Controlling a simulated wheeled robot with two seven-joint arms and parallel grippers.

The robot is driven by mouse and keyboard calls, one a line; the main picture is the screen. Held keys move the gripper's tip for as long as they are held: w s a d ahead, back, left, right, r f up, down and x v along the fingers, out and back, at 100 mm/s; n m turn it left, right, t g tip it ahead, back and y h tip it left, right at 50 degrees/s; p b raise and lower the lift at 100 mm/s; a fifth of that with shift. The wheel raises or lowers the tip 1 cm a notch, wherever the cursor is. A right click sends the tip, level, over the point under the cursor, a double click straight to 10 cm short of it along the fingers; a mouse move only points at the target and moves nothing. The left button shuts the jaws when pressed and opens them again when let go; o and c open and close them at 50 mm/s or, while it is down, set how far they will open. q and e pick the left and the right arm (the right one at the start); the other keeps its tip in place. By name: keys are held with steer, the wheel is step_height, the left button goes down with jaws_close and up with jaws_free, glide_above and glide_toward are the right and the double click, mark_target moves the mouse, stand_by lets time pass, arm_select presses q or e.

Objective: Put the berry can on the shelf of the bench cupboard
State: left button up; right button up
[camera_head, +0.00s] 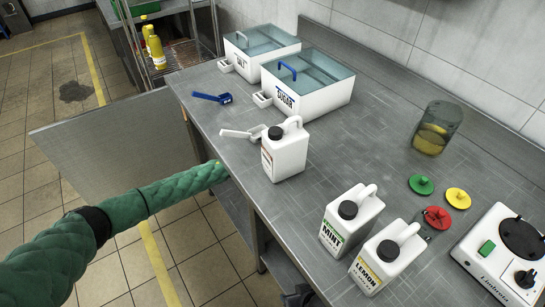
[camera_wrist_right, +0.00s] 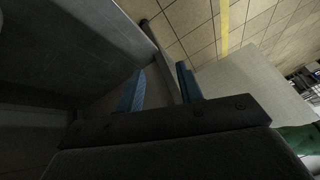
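A white can (camera_head: 285,152) with a black cap stands upright on the bench near its front edge; its label is turned aside and I cannot read it. Two similar cans stand nearer, labelled MINT (camera_head: 350,222) and LEMON (camera_head: 387,258); no label reading berry shows. A grey panel (camera_head: 115,135), apparently the open cupboard door, juts left from the bench. The cupboard shelf cannot be made out clearly. My left arm's green sleeve reaches the bench's front edge; its gripper is hidden. In the wrist view my right gripper (camera_wrist_right: 162,88) has its blue fingers apart, with nothing seen between them.
The bench top (camera_head: 225,115) holds two white bins, SALT (camera_head: 258,50) and SUGAR (camera_head: 305,85), a blue scoop (camera_head: 211,97), a white scoop (camera_head: 243,133), a glass jar (camera_head: 437,128), coloured lids (camera_head: 457,198) and a white appliance (camera_head: 503,250). Tiled floor lies left.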

arm_select(q)
steer(key=shift+f, duration=0.1)
stand_by(0.3)
steer(key=shift+f, duration=0.15)
arm_select(e)
steer(key=shift+w+f, duration=0.15)
steer(key=shift+f, duration=0.15)
arm_select(q)
steer(key=o, duration=1.3)
steer(key=shift+f, duration=0.1)
steer(key=shift+o, duration=0.5)
arm_select(e)
steer(key=shift+f, duration=0.3)
steer(key=shift+r, duration=0.1)
arm_select(q)
steer(key=shift+a+r, duration=0.1)
steer(key=shift+r, duration=0.1)
steer(key=v, duration=1.2)
steer(key=shift+b, duration=0.35)
arm_select(e)
steer(key=shift+a+f, duration=0.1)
steer(key=shift+f, duration=0.8)
